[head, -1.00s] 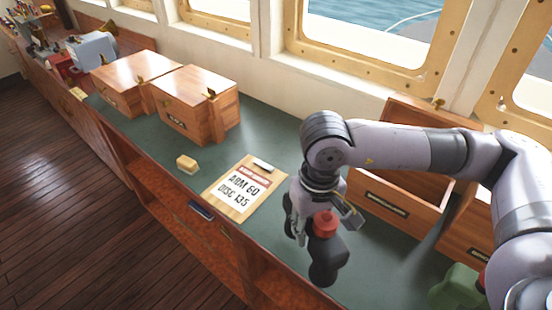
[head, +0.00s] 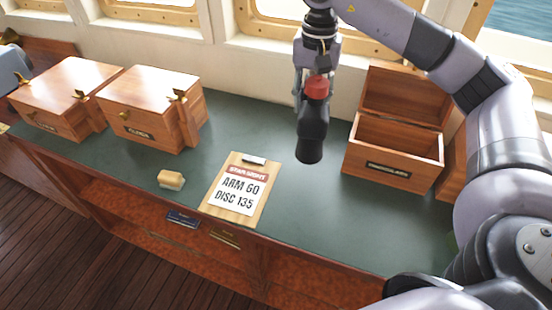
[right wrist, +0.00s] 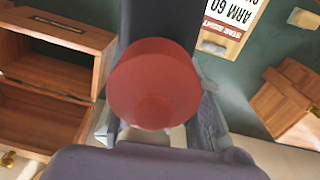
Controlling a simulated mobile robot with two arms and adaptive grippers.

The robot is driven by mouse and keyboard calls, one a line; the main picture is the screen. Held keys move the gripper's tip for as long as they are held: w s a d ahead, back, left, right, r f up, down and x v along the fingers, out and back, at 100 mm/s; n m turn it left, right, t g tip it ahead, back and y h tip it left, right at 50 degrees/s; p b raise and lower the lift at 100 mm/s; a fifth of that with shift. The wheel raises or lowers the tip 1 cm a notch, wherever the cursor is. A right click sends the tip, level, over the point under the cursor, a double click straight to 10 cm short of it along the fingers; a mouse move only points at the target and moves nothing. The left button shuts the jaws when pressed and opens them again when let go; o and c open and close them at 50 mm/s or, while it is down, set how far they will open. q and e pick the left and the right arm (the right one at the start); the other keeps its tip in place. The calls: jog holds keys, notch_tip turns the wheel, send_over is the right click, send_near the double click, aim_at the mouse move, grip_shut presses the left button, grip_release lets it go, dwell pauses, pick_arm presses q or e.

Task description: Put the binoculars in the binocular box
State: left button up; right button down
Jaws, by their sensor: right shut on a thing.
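The binoculars (head: 312,135) are dark with a red end and hang upright, raised above the green counter. My right gripper (head: 314,82) is shut on them near the red end. In the right wrist view the red end (right wrist: 155,85) sits between the fingers and hides much of the dark body. The binocular box (head: 385,168) is an open wooden box with a label on its front, to the right of the binoculars. Its lid (head: 405,95) stands raised at the back, and its inside looks empty. My left gripper is not in view.
Two closed wooden boxes, one (head: 150,105) beside the other (head: 62,95), stand at the left. A clipboard (head: 240,190) and a small tan block (head: 171,180) lie near the front edge. Another wooden box (head: 453,170) shows partly at the right. Green counter (head: 310,210) lies clear before the binocular box.

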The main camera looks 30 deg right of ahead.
jog(key=shift+m, duration=0.8)
jog(key=d+r, duration=0.2)
jog(key=r, duration=0.1)
jog(key=shift+w+d+r, duration=0.1)
jog(key=shift+w+d, duration=0.3)
jog(key=shift+d+r, duration=0.25)
jog(key=shift+r, duration=0.05)
jog(key=shift+w+f+m, duration=0.1)
jog(key=shift+f+m, duration=0.1)
jog(key=shift+m, duration=0.1)
notch_tip(320, 180, down, 8)
jog(key=shift+d+r+b, duration=0.1)
jog(key=shift+b, duration=1.05)
pick_arm(q)
jog(key=p, duration=0.2)
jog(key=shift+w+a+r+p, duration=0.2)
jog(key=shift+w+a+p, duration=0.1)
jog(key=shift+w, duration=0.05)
pick_arm(e)
notch_tip(320, 180, down, 11)
jog(key=shift+f, duration=0.2)
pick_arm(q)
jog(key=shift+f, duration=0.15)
pick_arm(e)
jog(key=shift+f, duration=0.1)
